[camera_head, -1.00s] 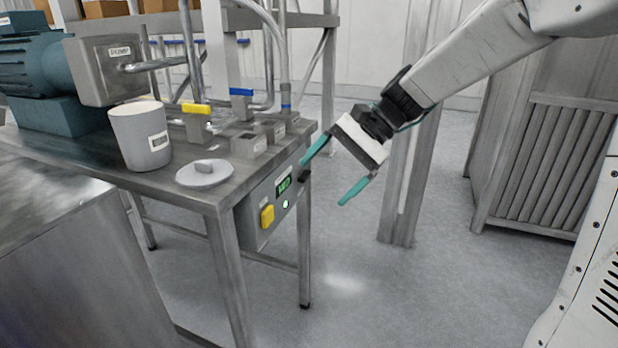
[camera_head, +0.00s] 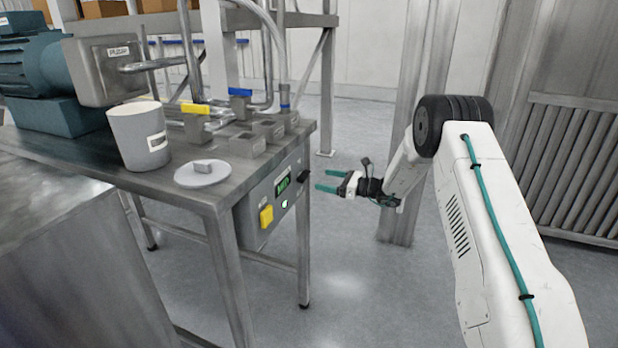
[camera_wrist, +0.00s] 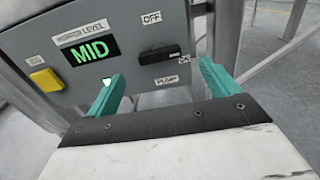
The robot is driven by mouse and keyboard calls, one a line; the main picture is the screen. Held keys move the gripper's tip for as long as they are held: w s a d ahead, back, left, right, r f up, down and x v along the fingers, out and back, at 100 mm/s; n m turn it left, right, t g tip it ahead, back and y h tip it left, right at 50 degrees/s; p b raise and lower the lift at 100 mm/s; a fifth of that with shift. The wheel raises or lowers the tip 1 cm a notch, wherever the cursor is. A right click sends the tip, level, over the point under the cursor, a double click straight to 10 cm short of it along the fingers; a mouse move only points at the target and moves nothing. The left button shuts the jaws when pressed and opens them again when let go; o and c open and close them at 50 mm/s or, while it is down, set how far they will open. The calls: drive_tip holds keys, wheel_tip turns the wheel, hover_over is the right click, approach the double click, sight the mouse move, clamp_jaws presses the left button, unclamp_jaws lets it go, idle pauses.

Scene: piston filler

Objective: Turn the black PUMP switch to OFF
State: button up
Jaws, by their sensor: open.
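The black PUMP switch (camera_head: 303,176) sits at the right end of the grey control panel (camera_head: 252,226) under the table's edge. In the wrist view the black switch (camera_wrist: 158,54) lies roughly level. Its right end is beside the ON label (camera_wrist: 184,59), with the OFF label (camera_wrist: 152,17) above and the PUMP label (camera_wrist: 167,80) below. My gripper (camera_head: 318,180) is open and empty, facing the panel just right of the switch. In the wrist view my gripper's teal fingers (camera_wrist: 160,72) are spread to either side of the switch, apart from it.
A yellow switch (camera_wrist: 46,79) and a LEVEL display reading MID (camera_wrist: 90,52) are left of the PUMP switch. The metal table (camera_head: 228,205) holds a white container (camera_head: 138,135) and a lid (camera_head: 203,174). Floor right of the table is clear.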

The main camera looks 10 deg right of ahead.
sight(307, 176)
drive_tip(key=x, duration=0.7)
drive_tip(key=shift+a, duration=0.1)
drive_tip(key=c, duration=1)
